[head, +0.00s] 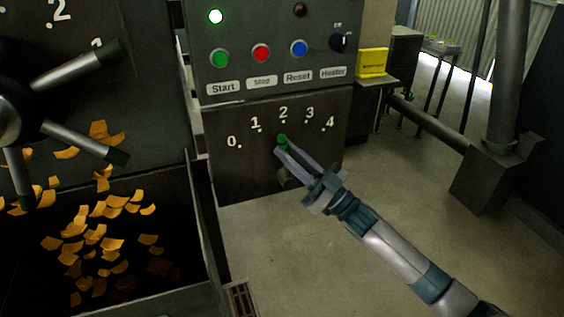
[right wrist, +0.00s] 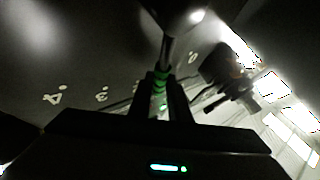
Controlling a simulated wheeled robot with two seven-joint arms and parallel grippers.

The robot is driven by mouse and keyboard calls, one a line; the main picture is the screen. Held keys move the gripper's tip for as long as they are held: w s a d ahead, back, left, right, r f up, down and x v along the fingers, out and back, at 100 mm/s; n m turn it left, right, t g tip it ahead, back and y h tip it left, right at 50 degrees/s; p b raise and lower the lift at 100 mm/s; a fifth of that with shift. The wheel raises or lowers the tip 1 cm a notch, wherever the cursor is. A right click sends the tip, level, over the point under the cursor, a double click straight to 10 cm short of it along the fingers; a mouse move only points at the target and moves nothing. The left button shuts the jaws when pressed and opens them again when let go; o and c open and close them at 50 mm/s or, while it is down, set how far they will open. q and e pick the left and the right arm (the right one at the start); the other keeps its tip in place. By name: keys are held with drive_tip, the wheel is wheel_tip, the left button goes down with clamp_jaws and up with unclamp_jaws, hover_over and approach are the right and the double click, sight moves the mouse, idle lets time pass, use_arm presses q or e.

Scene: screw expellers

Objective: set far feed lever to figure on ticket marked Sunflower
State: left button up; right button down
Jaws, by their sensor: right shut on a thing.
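The feed lever (head: 282,138) has a green tip and sits in front of a dark plate (head: 232,180) marked 0 to 4 in an arc. Its green tip is just below the 2 in the head view. My right gripper (head: 280,146) is shut on the lever's green end. In the right wrist view the green-banded lever (right wrist: 161,82) stands between the two fingers. The numbers show upside down there. No ticket marked Sunflower is readable in either view. My left gripper is not in view.
Above the plate is a control panel (head: 275,20) with Start, Stop, Reset and Heater controls. A yellow box (head: 372,62) stands on a shelf to the right. At left are a spoked handwheel (head: 12,110) and a dark bin with orange flakes (head: 112,244). Open floor lies at right.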

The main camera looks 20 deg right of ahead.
drive_tip(key=shift+d+m+t+h, duration=0.5)
drive_tip(key=shift+d+m+t, duration=0.25)
drive_tip(key=shift+m, duration=0.35)
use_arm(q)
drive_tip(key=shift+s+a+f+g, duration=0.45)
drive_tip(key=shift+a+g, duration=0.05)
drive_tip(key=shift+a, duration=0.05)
use_arm(e)
drive_tip(key=c, duration=1.6)
unclamp_jaws()
drive_tip(key=shift+c, duration=0.2)
drive_tip(key=shift+a, duration=0.1)
use_arm(q)
drive_tip(key=shift+b, duration=0.3)
use_arm(e)
drive_tip(key=shift+f, duration=0.1)
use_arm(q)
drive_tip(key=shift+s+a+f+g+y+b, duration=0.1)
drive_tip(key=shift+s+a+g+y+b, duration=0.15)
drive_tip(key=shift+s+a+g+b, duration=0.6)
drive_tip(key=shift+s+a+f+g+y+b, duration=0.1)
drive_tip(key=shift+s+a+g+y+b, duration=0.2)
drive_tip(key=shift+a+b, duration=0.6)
use_arm(e)
drive_tip(key=v, duration=1.7)
